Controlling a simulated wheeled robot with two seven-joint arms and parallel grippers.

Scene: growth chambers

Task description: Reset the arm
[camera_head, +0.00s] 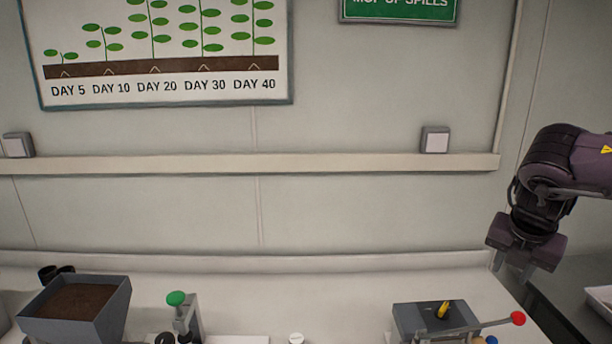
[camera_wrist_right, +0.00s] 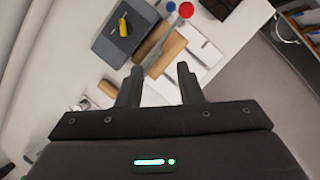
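My right gripper (camera_head: 512,268) hangs at the right side of the head view, above the right edge of the bench and pointing down. In the right wrist view its two dark fingers (camera_wrist_right: 160,85) stand apart with nothing between them, so it is open and empty. My left gripper does not show in either view.
A soil-filled grey bin (camera_head: 108,318) and a green-knobbed device (camera_head: 176,299) stand on the bench at the left. A grey box (camera_head: 402,318) with a yellow piece (camera_head: 443,309) and a red-knobbed lever (camera_head: 518,318) stand at the right. The bench middle (camera_head: 270,290) is mostly clear.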

